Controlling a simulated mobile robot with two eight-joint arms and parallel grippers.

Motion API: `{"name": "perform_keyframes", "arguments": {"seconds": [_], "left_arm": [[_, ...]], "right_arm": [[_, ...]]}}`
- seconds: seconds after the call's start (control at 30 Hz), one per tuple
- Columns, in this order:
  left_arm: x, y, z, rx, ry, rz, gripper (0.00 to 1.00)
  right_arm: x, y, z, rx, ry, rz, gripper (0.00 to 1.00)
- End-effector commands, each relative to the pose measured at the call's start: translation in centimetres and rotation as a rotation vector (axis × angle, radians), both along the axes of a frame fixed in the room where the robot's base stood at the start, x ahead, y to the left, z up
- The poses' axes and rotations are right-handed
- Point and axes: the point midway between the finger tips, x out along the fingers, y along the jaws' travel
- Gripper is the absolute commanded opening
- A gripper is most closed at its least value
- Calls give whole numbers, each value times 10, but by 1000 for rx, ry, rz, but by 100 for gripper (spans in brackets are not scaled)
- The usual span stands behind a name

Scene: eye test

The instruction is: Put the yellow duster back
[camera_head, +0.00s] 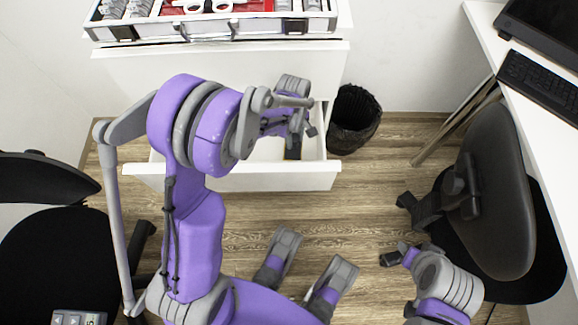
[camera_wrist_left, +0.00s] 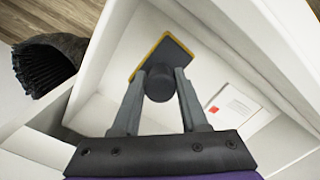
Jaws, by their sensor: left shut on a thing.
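The yellow duster (camera_wrist_left: 177,56) is a flat dark pad with a yellow edge and a round black knob. My left gripper (camera_wrist_left: 159,84) is shut on the knob in the left wrist view. In the head view my left gripper (camera_head: 296,132) is over the open white drawer (camera_head: 240,181), and a small dark and yellow part of the duster (camera_head: 291,152) shows below it. The drawer's white walls surround the duster in the wrist view; I cannot tell whether it touches the bottom. My right gripper (camera_head: 392,257) is low at the right, its jaws unclear.
A white card with a red mark (camera_wrist_left: 232,106) lies in the drawer. A black bin (camera_head: 354,118) stands right of the drawer. A tray (camera_head: 215,28) of tools sits on the cabinet top. Office chairs stand left (camera_head: 50,235) and right (camera_head: 497,190), beside a desk.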

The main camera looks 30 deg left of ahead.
Motion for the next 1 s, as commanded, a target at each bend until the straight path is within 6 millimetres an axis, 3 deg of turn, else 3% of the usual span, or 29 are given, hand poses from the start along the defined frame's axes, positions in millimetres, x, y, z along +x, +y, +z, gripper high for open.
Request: {"name": "perform_keyframes", "arguments": {"seconds": [0.03, 0.2, 0.5, 0.67, 0.9, 1.0], "left_arm": [[-6, 9, -11, -22, 10, 43, 0], [-15, 19, -24, -65, 20, 110, 0], [-15, 19, -74, -69, 19, 115, 0], [-15, 19, -84, -68, 19, 114, 0], [-15, 19, -115, -67, 19, 113, 0], [-15, 19, -116, -67, 18, 113, 0]], "right_arm": [[1, 0, -11, 0, 4, 0, 41], [3, 0, -21, 0, 7, 0, 41], [5, 0, -38, 0, 11, 0, 41], [6, 0, -40, 0, 12, 0, 41], [7, 0, -50, 0, 14, 0, 41], [7, 0, -50, 0, 14, 0, 41]]}}
